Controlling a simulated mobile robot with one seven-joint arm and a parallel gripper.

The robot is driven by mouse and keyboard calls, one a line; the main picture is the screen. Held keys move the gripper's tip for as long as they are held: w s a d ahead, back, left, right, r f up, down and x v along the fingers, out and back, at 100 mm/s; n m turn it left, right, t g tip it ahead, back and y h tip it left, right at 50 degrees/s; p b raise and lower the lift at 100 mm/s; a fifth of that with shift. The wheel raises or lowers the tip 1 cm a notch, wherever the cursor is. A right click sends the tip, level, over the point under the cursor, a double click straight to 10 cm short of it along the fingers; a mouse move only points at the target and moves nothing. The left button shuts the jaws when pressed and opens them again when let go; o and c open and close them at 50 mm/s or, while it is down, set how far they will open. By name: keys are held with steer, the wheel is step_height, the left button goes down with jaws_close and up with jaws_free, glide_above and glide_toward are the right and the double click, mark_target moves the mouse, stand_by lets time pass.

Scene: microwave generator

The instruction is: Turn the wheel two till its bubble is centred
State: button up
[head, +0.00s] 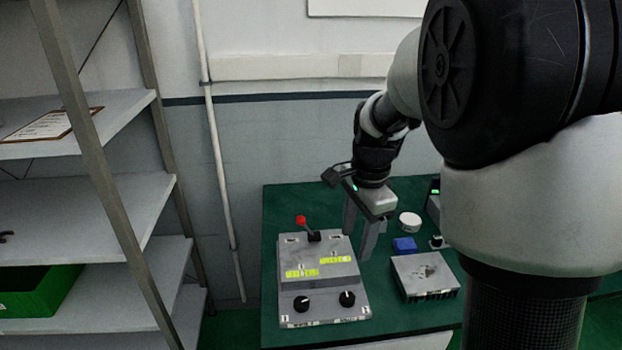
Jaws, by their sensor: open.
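A grey control panel (317,323) lies on the green bench. It has two black knob-like wheels with white marks, the left wheel (302,303) and the right wheel (347,299). The small marking by the right wheel looks like a 2. Two yellow-green level strips sit above them, a left one (302,273) and a higher right one (335,260). Their bubbles are too small to read. My gripper (357,246) is open and points down by the panel's upper right edge, behind the wheels in the picture. It appears to hold nothing.
A red-tipped lever (301,220) stands at the panel's back. A grey shelf rack (150,280) stands left of the green bench (275,210).

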steer(key=w+f+m, duration=0.3)
steer(key=f, duration=0.2)
glide_toward(348, 297)
steer(key=shift+g, duration=0.4)
steer(key=f, duration=0.8)
steer(key=shift+w+a+f, duration=0.2)
steer(key=shift+w+f, duration=0.15)
steer(key=shift+w, duration=0.05)
steer(key=shift+c, duration=0.2)
steer(key=c, duration=1)
